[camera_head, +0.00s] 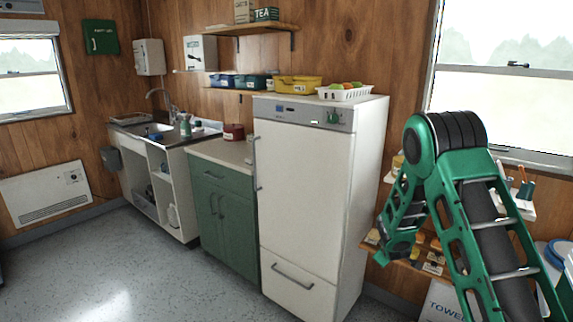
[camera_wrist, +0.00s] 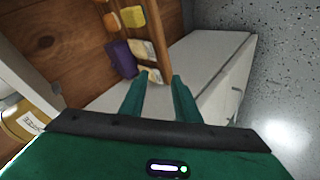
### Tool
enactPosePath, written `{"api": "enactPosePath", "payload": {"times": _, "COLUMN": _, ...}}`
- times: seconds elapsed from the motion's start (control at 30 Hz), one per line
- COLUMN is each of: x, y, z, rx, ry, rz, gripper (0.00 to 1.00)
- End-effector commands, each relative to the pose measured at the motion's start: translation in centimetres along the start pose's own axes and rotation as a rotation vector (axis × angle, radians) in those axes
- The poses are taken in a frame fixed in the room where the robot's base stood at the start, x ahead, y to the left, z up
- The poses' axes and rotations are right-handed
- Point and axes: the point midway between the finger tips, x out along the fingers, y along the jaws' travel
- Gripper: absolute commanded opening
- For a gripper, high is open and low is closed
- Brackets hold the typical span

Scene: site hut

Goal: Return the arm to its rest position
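My green arm (camera_head: 470,215) stands folded at the right in the head view, its elbow high and its forearm hanging down in front of the wall shelves. My gripper (camera_wrist: 158,82) shows in the wrist view with its two green fingers apart and nothing between them. In the head view the gripper end is low by the small shelf, and its fingers cannot be made out there.
A white fridge (camera_head: 305,188) stands just left of my arm. A wooden shelf (camera_head: 408,266) with small items is behind the gripper, and a box marked TOWEL (camera_head: 440,305) is below. A green cabinet (camera_head: 228,222) and sink (camera_head: 150,130) are farther left. The floor (camera_head: 110,275) at left is clear.

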Motion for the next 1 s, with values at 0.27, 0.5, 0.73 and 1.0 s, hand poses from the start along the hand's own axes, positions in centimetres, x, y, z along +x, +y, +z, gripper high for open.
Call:
{"api": "enactPosePath", "payload": {"times": 0.27, "x": -9.2, "y": 6.7, "z": 5.1, "rx": 0.227, "ry": -0.184, "rz": -0.044, "gripper": 0.29}}
{"api": "enactPosePath", "payload": {"times": 0.5, "x": -18.1, "y": 9.4, "z": 10.2, "rx": 0.426, "ry": -0.337, "rz": -0.092, "gripper": 0.29}}
{"api": "enactPosePath", "payload": {"times": 0.73, "x": -27.1, "y": 9.8, "z": 15.2, "rx": 0.613, "ry": -0.477, "rz": -0.146, "gripper": 0.29}}
{"api": "enactPosePath", "payload": {"times": 1.0, "x": -37.9, "y": 7.5, "z": 20.5, "rx": 0.824, "ry": -0.631, "rz": -0.219, "gripper": 0.29}}
